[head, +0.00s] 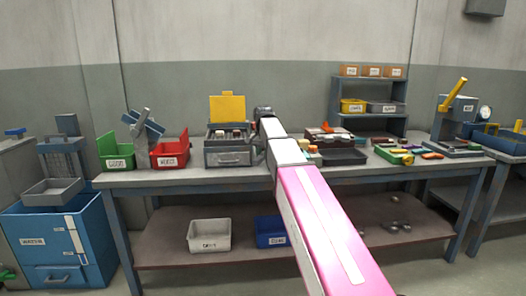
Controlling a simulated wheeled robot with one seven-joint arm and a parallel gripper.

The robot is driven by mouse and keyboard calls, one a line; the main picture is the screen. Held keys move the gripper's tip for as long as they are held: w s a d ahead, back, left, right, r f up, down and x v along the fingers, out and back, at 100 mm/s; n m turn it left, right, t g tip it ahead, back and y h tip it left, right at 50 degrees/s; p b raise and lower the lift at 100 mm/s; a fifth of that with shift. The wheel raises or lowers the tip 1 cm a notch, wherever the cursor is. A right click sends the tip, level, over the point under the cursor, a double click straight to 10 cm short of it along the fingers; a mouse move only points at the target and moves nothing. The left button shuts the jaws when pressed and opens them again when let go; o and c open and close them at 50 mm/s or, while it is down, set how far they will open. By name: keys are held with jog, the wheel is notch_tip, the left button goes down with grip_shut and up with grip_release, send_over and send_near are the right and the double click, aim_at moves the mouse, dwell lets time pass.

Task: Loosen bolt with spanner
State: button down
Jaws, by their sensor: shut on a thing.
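My pink and white arm reaches away from me over the middle of the workbench (372,172). Its far end, with a dark joint, is just right of a grey box unit with a drawer (228,158). My gripper's fingers do not show; they are hidden at or behind the arm's far end. I cannot see what they hold. I cannot make out a spanner or a bolt. Small coloured items, among them a green piece (395,156) and a red piece (432,155), lie on the right of the bench, too small to identify.
A green bin (117,163), a red bin (170,162) and a blue-grey device (146,128) stand at left. A dark tray (344,157) and a shelf rack (369,82) are right of my arm. A press with a yellow lever (453,95) stands far right.

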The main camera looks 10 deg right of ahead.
jog(key=shift+f, duration=1.25)
jog(key=shift+s+d, duration=0.15)
jog(key=shift+d, duration=0.05)
jog(key=w+d+n, duration=0.1)
jog(key=d+n, duration=1.2)
jog(key=d, duration=0.1)
jog(key=shift+w+n, duration=0.2)
jog(key=shift+n, duration=0.1)
jog(key=shift+r, duration=0.1)
